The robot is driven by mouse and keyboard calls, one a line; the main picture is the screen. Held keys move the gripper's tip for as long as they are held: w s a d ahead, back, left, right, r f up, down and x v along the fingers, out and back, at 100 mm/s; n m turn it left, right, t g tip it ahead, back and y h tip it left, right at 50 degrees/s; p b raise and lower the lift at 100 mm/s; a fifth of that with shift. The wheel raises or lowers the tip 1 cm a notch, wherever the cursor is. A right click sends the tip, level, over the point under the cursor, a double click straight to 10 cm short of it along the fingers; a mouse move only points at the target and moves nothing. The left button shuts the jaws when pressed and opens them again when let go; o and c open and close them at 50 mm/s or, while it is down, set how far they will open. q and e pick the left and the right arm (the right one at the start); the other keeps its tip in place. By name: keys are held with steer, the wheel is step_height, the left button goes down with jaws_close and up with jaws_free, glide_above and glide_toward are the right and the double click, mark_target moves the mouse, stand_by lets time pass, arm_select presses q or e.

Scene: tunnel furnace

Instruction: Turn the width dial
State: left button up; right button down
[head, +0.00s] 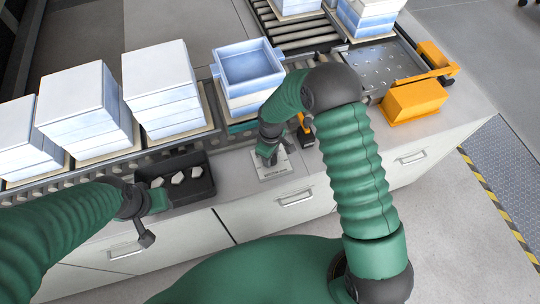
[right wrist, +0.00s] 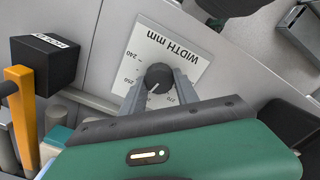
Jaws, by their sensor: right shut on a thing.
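The width dial (right wrist: 158,77) is a round dark knob on a white plate (right wrist: 180,50) marked "WIDTH mm" in the right wrist view. Numbers 240, 250 and 270 show around it. A pale pointer line on the knob points down-left, between 250 and 270. My right gripper (right wrist: 157,86) is shut on the dial, one grey finger on each side. In the head view the plate (head: 274,173) lies on the counter under my right gripper (head: 267,157), and the dial is mostly hidden. My left gripper (head: 147,222) is over the counter's front edge, its jaws unclear.
A black tray (head: 204,189) with several pale pieces sits left of the plate. White-blue blocks stand on the conveyor behind; an open blue-white box (head: 249,67) stands behind the dial. A black box with an orange lever (right wrist: 20,85) is close beside the gripper.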

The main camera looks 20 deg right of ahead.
mark_target(273, 158)
steer(key=shift+s+d+n, duration=0.1)
steer(key=shift+d+n, duration=0.05)
steer(key=shift+n, duration=1.05)
steer(key=c, duration=1.1)
jaws_free()
steer(key=shift+d+r, duration=0.1)
steer(key=shift+c, duration=0.2)
steer(key=shift+o, duration=1.1)
steer(key=shift+d, duration=0.1)
steer(key=shift+r, duration=0.1)
step_height(273, 158, up, 17)
steer(key=b, duration=0.2)
steer(key=shift+f, duration=0.2)
steer(key=shift+s, duration=0.1)
